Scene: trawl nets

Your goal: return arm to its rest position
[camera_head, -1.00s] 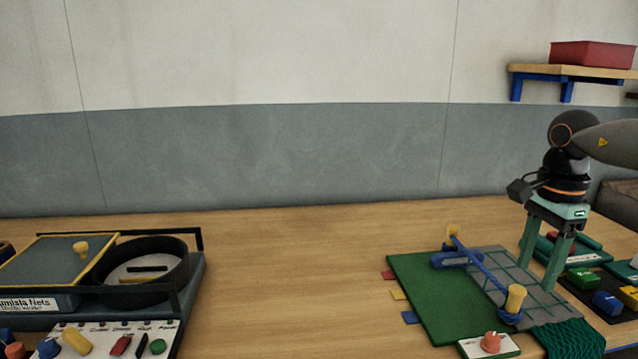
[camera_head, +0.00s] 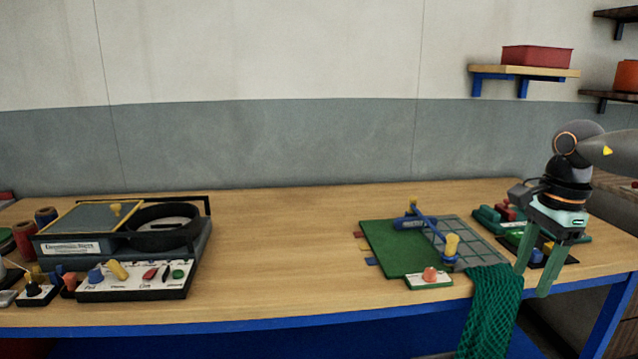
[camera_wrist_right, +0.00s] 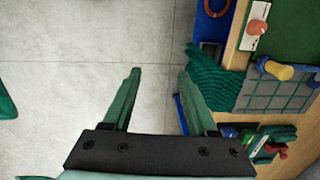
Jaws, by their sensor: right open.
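My right gripper (camera_head: 535,268) is open and empty in the head view, at the table's right front, its fingers pointing down. It stands just right of the green net (camera_head: 492,308), which hangs over the front edge. In the right wrist view, the two green fingers (camera_wrist_right: 160,85) are spread apart with bare floor between them. The net also shows in the wrist view (camera_wrist_right: 215,80), just beyond the right finger. My left gripper is in neither view.
A green mat (camera_head: 392,243) with a blue bar and grey grid lies left of the gripper. Colored blocks (camera_head: 537,254) sit partly behind its fingers. A control box (camera_head: 135,280) stands at the left. The table's middle is clear. A shelf with a red bin (camera_head: 537,56) hangs above.

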